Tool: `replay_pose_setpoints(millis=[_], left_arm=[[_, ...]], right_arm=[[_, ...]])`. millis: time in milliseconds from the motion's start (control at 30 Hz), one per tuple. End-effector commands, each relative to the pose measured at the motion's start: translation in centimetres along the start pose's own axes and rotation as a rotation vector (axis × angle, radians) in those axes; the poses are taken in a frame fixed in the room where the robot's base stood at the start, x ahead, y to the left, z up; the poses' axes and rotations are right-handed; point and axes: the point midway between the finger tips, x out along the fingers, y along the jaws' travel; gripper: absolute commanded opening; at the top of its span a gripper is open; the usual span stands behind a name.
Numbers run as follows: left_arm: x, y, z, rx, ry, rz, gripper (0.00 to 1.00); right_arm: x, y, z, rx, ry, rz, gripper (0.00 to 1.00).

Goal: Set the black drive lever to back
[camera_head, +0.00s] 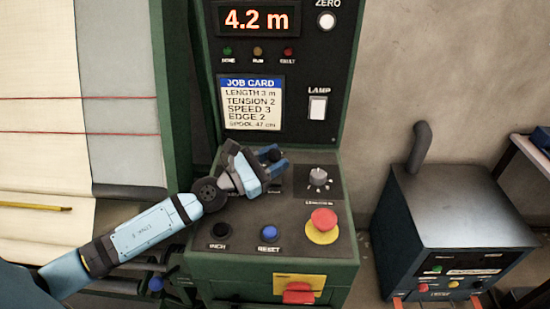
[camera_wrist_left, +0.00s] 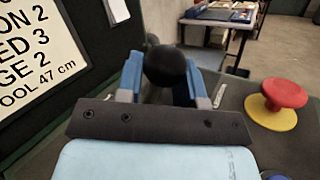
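The black drive lever shows as a round black knob (camera_wrist_left: 166,66) between the two blue fingers of my left gripper in the left wrist view. In the head view the knob (camera_head: 269,153) is partly hidden by the gripper. The lever's shaft, slot and position labels are hidden. My left gripper (camera_head: 264,168) is over the console's control panel, with its fingers on either side of the lever. It also shows in the left wrist view (camera_wrist_left: 160,82). I cannot tell whether the fingers press on the lever. My right gripper is not in view.
The green console (camera_head: 262,266) carries a grey dial (camera_head: 318,179), a red mushroom button (camera_head: 323,219), a blue reset button (camera_head: 269,232) and a black inch button (camera_head: 220,231). The job card (camera_head: 252,102) stands behind. A dark machine box (camera_head: 455,215) is at right.

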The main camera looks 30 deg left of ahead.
Motion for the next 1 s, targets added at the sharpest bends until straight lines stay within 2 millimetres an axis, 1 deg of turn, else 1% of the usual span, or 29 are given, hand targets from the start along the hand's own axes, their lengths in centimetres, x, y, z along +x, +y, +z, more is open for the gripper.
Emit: replay_pose_setpoints(millis=[33,100,367,467,567,800,1000], left_arm=[[0.0,0.0,0.0,0.0,0.0,-0.001,0.45],[0.0,0.0,0.0,0.0,0.0,0.0,0.6],[0.0,0.0,0.0,0.0,0.0,0.0,0.6],[-0.5,0.0,-0.2,0.0,0.001,0.001,0.6],[-1.8,-0.1,-0.5,-0.001,0.001,0.0,0.6],[-6.6,-0.3,-0.9,0.0,0.003,-0.001,0.6],[-10.2,-0.3,-0.8,-0.003,0.002,0.001,0.6]], right_arm=[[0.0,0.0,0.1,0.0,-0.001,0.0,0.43],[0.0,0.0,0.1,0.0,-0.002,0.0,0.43],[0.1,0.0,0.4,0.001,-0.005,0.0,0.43],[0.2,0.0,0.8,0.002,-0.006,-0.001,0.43],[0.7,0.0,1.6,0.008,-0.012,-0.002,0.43],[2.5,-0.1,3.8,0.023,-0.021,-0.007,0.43],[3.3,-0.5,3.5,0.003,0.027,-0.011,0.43]])
